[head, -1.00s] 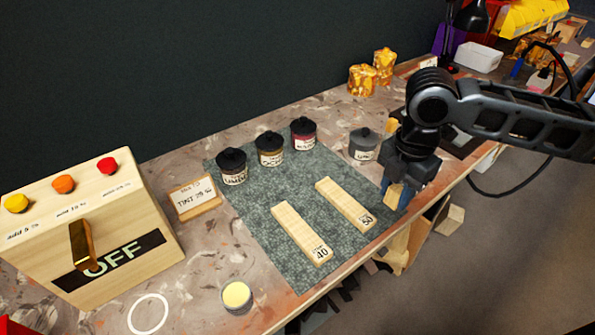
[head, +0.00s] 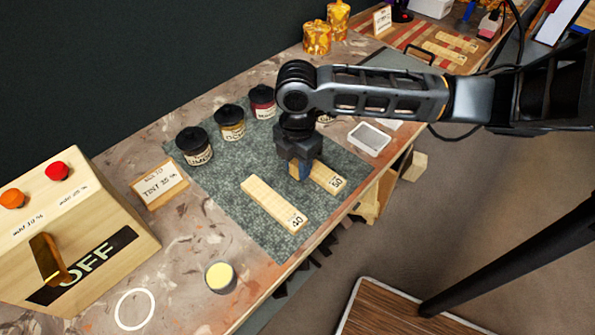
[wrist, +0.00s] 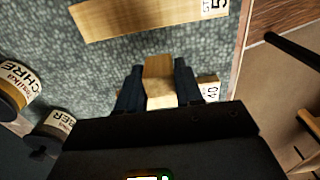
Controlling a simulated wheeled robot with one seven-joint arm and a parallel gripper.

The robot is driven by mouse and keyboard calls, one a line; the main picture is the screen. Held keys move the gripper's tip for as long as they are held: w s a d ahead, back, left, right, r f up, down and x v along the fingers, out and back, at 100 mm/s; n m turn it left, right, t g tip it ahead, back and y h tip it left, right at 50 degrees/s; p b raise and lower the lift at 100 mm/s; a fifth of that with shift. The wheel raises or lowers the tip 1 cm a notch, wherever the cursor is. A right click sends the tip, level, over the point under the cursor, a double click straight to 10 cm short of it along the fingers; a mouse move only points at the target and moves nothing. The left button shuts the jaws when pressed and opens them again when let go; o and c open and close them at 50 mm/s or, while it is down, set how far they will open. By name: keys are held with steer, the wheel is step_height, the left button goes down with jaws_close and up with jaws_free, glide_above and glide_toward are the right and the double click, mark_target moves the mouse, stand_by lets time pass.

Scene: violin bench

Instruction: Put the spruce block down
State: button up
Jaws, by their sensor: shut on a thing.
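My gripper (head: 300,168) is over the grey-green mat (head: 215,180), between two pale wooden strips. It is shut on a small pale wooden block, the spruce block, seen between the dark fingers in the wrist view (wrist: 160,80). In the head view the fingers mostly hide the block. The strip marked 40 (head: 272,204) lies left of my gripper. The strip marked 50 (head: 328,178) lies to its right, partly behind the fingers. I cannot tell whether the held block touches the mat.
Dark-lidded jars (head: 194,147) stand along the mat's back edge, one partly behind my arm. A white dish (head: 369,139) is to the right. A sign (head: 160,186), an OFF lever box (head: 75,235) and a yellow-topped tin (head: 220,277) are left. The mat's front left is bare.

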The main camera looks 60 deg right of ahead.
steer(key=shift+f, duration=1.95)
steer(key=shift+f, duration=0.1)
steer(key=o, duration=1)
